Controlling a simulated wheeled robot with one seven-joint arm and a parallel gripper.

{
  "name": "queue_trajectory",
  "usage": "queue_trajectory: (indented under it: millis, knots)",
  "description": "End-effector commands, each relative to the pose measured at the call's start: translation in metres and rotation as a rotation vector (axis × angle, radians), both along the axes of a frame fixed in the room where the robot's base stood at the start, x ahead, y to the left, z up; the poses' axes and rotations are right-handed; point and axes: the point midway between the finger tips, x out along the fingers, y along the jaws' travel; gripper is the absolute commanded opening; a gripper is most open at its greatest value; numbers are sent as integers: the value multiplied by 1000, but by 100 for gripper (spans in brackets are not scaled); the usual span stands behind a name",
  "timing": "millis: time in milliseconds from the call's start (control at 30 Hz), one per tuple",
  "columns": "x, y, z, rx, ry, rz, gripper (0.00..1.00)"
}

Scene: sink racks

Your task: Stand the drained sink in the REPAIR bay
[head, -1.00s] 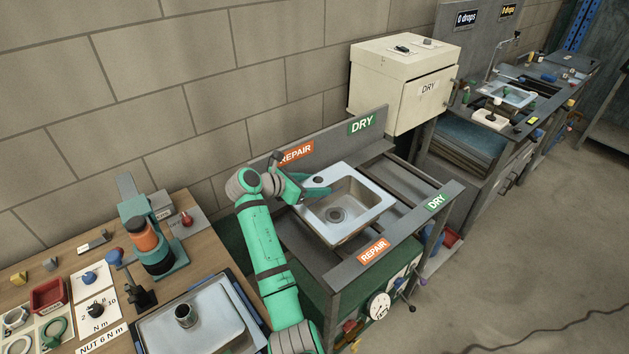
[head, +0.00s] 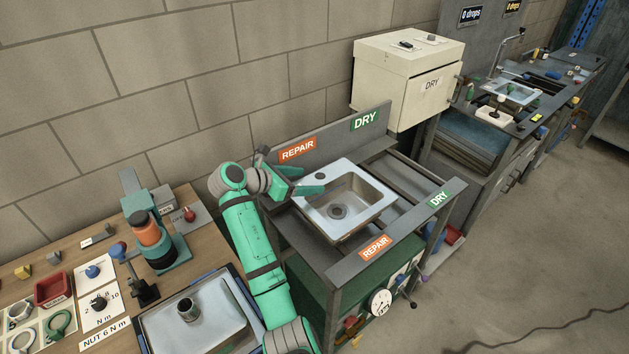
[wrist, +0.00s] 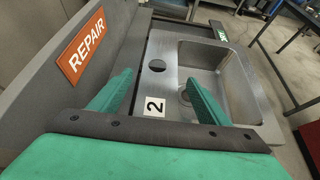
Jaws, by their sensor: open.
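The steel sink (head: 375,198) lies bowl up across the rack rails, between the back REPAIR sign (head: 297,148) and the front REPAIR sign (head: 375,247). Its rim has a tap hole, and the bowl has a dark drain. My gripper (head: 308,181) is open at the sink's left rim, with its fingers reaching over that edge. In the wrist view, the sink (wrist: 185,60) shows between and beyond the spread fingers (wrist: 160,82), with a "2" label on its rim. Nothing is held. I cannot tell whether a finger touches the rim.
The DRY bay's bare rails (head: 412,180) lie right of the sink. A cream DRY cabinet (head: 380,77) stands behind. Another sink (head: 215,325) lies on the left bench near a torque stand (head: 158,240). Another bench with a sink (head: 520,92) stands far right.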

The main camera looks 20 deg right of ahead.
Motion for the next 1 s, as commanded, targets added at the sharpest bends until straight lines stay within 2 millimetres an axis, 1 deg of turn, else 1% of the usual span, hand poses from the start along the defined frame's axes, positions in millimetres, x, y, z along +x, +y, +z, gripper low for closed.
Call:
queue_trajectory:
  millis: [33,200,400,567,1000]
  knots:
    - [-3,9,6,-1,-1,2,70]
    - [-12,35,20,0,-2,0,70]
    - [-19,52,30,0,0,1,70]
    - [-21,56,33,0,0,-1,70]
    - [-21,56,33,0,0,-1,70]
